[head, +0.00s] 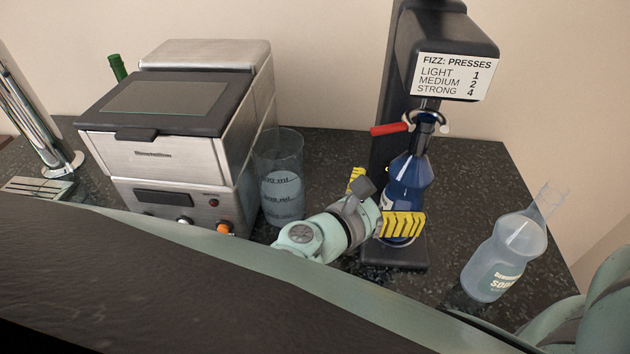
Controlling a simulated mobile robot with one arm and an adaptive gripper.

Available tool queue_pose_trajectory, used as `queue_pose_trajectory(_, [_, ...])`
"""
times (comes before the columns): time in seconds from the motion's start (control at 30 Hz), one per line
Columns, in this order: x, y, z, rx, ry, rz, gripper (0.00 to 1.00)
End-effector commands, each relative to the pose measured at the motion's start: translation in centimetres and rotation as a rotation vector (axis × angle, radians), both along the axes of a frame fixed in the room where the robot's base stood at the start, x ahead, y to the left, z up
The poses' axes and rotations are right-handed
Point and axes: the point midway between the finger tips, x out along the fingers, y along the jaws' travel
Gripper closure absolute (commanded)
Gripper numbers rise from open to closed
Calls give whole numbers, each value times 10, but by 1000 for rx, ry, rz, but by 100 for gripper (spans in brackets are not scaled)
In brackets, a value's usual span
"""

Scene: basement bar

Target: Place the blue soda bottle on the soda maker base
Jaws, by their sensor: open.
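The blue soda bottle (404,185) stands upright on the base of the black soda maker (452,48), under its nozzle. The bottle's neck is just below the nozzle and a red lever; whether the two touch is hard to tell. My gripper (382,207) is open in front of the bottle's lower part. One yellow finger is at the bottle's lower right side and the other is to its left. My gripper hides part of the bottle's lower left side. The soda maker's base (410,256) shows in front of and below the bottle.
A clear soda bottle (497,262) stands at the right of the dark counter. A clear measuring cup (283,190) stands left of my gripper. A steel appliance (187,160) with a lid is farther left. A chrome tap (38,125) is at the far left. The back right counter is clear.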

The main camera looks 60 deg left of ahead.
Motion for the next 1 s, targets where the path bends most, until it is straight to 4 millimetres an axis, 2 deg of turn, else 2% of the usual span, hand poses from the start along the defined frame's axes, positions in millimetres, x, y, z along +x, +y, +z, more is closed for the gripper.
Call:
queue_pose_trajectory(0.03, [-14, 1, -3, 1, 3, 11, 0])
queue_pose_trajectory(0.2, [-47, -2, 1, 1, 2, 12, 0])
queue_pose_trajectory(0.4, [-68, -4, 5, 3, 0, 7, 0])
queue_pose_trajectory(1.0, [-72, -5, 7, 1, -1, 5, 0])
